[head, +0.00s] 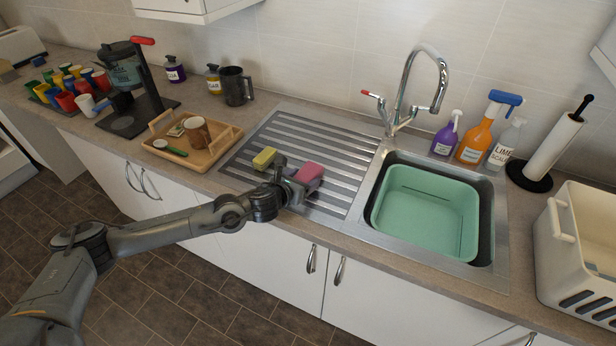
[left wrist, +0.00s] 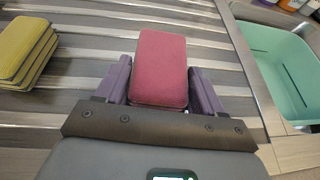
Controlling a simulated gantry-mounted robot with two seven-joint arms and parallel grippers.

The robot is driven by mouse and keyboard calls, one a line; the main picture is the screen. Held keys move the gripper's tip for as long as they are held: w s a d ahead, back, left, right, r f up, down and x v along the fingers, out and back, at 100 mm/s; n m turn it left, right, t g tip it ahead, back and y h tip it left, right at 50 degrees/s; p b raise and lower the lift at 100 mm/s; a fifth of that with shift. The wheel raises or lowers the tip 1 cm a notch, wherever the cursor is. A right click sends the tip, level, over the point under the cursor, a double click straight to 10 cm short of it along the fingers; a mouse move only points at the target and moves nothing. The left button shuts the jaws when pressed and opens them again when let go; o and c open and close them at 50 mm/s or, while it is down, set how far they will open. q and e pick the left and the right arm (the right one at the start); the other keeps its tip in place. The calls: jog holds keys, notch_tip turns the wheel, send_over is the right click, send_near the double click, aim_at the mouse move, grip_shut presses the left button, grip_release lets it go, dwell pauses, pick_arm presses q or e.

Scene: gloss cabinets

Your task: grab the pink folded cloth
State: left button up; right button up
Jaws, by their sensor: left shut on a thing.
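The pink folded cloth (head: 309,173) is on the ribbed metal drainboard (head: 335,150), left of the sink. In the left wrist view the pink cloth (left wrist: 161,68) sits between the two purple-grey fingers. My left gripper (head: 294,183) is shut on it, with a finger against each side. I cannot tell whether the cloth touches the drainboard. A yellow-green folded cloth (head: 264,158) lies to its left on the drainboard, and it also shows in the left wrist view (left wrist: 24,52). My right gripper is not in view.
A green basin (head: 425,208) sits in the sink to the right. A tall tap (head: 403,95) stands behind. A wooden tray (head: 196,155) with a mug is at left. Spray bottles (head: 474,137) and a paper roll (head: 552,145) stand at the back right. The drainboard behind the cloth is clear.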

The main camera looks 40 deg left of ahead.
pick_arm(q)
jog(key=shift+c, duration=0.7)
jog(key=shift+r, duration=0.15)
